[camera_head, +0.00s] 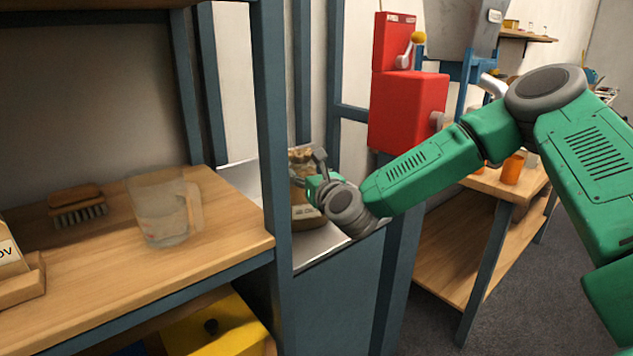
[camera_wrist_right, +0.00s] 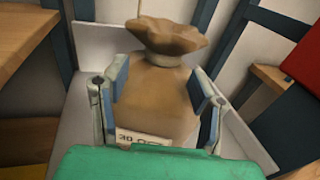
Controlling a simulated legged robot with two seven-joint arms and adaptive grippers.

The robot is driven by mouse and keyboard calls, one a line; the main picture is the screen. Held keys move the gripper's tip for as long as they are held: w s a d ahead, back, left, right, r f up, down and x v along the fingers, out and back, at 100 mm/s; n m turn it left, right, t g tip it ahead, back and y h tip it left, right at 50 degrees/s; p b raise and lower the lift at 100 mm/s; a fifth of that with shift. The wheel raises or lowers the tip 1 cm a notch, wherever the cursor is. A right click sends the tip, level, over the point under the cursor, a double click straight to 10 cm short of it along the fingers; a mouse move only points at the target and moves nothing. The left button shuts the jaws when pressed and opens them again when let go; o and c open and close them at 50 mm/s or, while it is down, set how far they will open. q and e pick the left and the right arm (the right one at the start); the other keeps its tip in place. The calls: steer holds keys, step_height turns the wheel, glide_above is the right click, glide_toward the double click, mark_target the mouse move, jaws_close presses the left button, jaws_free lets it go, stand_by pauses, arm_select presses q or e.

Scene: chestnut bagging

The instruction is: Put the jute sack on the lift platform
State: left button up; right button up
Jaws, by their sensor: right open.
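The brown jute sack (camera_head: 306,215) stands upright on the pale lift platform (camera_head: 325,246) in the head view, partly hidden by my right gripper and a blue post. In the right wrist view the sack (camera_wrist_right: 160,92) shows its gathered neck and a white label low on its front. The platform surface (camera_wrist_right: 78,140) shows beside it. My right gripper (camera_wrist_right: 155,95) is open, with a finger on each side of the sack; I cannot tell whether they touch it. In the head view this gripper (camera_head: 316,178) is at the sack's right side. My left gripper is not in view.
Blue posts (camera_head: 272,130) frame the platform. A wooden shelf at left (camera_head: 110,270) holds a clear jug (camera_head: 160,208) and a brush (camera_head: 77,207). A red machine (camera_head: 408,105) stands behind my right arm. A wooden bench (camera_head: 465,245) is at right.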

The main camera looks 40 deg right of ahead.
steer(key=v, duration=0.8)
steer(key=shift+s, duration=0.1)
steer(key=shift+d, duration=0.25)
steer(key=shift+f, duration=0.15)
